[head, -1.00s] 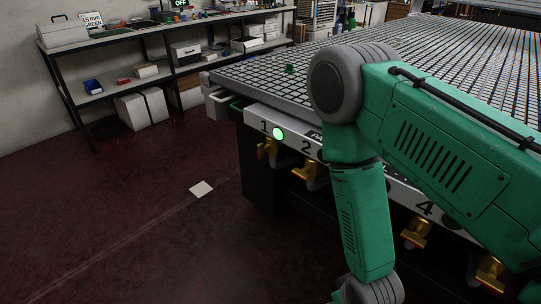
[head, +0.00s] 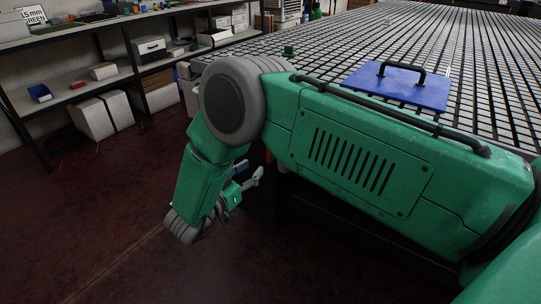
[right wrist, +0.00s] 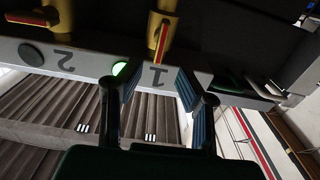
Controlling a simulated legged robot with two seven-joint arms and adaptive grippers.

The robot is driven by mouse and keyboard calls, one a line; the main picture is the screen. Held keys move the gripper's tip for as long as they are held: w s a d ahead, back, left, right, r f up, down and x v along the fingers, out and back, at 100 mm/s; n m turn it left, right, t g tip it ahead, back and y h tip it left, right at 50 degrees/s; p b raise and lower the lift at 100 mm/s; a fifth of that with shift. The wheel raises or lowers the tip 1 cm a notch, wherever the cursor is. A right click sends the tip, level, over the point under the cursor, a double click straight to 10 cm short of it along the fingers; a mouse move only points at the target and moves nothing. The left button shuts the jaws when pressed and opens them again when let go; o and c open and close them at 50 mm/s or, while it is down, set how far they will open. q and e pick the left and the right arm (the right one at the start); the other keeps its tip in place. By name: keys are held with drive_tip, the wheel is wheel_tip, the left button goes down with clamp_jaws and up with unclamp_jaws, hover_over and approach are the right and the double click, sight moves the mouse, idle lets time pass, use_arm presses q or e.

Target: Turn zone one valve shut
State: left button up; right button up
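The zone one valve (right wrist: 161,38), a yellow brass body with a red handle, is at the top middle of the right wrist view, on the dark underside beside the panel. The panel's "1" label (right wrist: 157,76) appears upside down, with a lit green lamp (right wrist: 119,68) beside it. My right gripper (right wrist: 160,90) is open and empty, its two blue-padded fingers apart on either side of the "1", with the valve beyond the tips. In the head view my right gripper (head: 248,178) points toward the table's front left corner; my arm hides the panel there. My left gripper is not in view.
The number 2 valve (right wrist: 50,16) and its dark lamp (right wrist: 31,54) are to the left in the right wrist view. A blue plate with a black handle (head: 395,88) lies on the grid table (head: 480,60). Shelves (head: 80,75) stand at the left; the floor between is open.

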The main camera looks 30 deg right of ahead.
sight(267, 154)
drive_tip(key=b+x, duration=0.1)
drive_tip(key=x, duration=0.7)
drive_tip(key=shift+w+d+b, duration=0.25)
drive_tip(key=shift+d+b, duration=0.1)
drive_tip(key=shift+w+d, duration=0.1)
drive_tip(key=shift+d, duration=0.25)
drive_tip(key=shift+a, duration=0.35)
drive_tip(key=shift+c, duration=1.3)
drive_tip(key=shift+r, duration=0.1)
clamp_jaws()
